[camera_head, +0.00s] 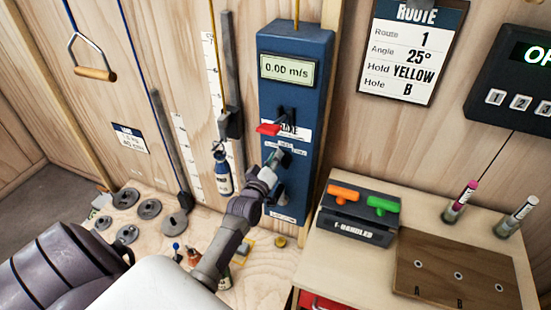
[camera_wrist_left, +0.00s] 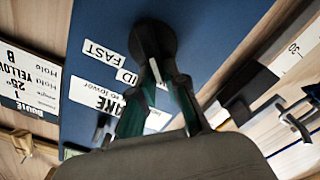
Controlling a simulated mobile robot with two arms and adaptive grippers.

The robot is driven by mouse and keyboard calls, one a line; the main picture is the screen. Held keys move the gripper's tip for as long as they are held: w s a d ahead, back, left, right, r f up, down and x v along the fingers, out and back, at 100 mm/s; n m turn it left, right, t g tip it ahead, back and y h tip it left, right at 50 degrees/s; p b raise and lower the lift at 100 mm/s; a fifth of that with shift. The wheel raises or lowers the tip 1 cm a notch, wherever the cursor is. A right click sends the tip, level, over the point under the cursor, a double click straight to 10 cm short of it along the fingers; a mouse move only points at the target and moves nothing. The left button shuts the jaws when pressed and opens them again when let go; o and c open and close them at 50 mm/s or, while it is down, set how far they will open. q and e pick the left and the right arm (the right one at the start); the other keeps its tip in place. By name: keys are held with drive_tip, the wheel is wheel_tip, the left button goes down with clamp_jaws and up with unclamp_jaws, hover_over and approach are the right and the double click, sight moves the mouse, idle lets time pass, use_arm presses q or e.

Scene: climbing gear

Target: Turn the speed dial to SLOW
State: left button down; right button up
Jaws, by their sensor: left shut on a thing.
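The speed dial (camera_wrist_left: 152,40) is a dark round knob on the blue winch box (camera_head: 290,60). Labels beside it in the left wrist view include FAST (camera_wrist_left: 98,51) and a partly covered one that seems to read MID (camera_wrist_left: 127,77). My left gripper (camera_head: 277,160) reaches up to the front of the box, below the red lever (camera_head: 268,129). In the left wrist view its teal-tipped fingers (camera_wrist_left: 155,80) close on the dial. The dial's pointer is mostly hidden, so I cannot tell its setting. My right gripper is not in view.
The box display (camera_head: 287,69) reads 0.00 m/s. A side table (camera_head: 455,218) at the right holds a T-handle block (camera_head: 355,222), markers and a wooden board. Round weights (camera_head: 126,198) lie at the left.

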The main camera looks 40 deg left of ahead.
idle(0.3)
use_arm(q)
drive_tip(key=c, duration=1.2)
unclamp_jaws()
drive_tip(key=v, duration=1.2)
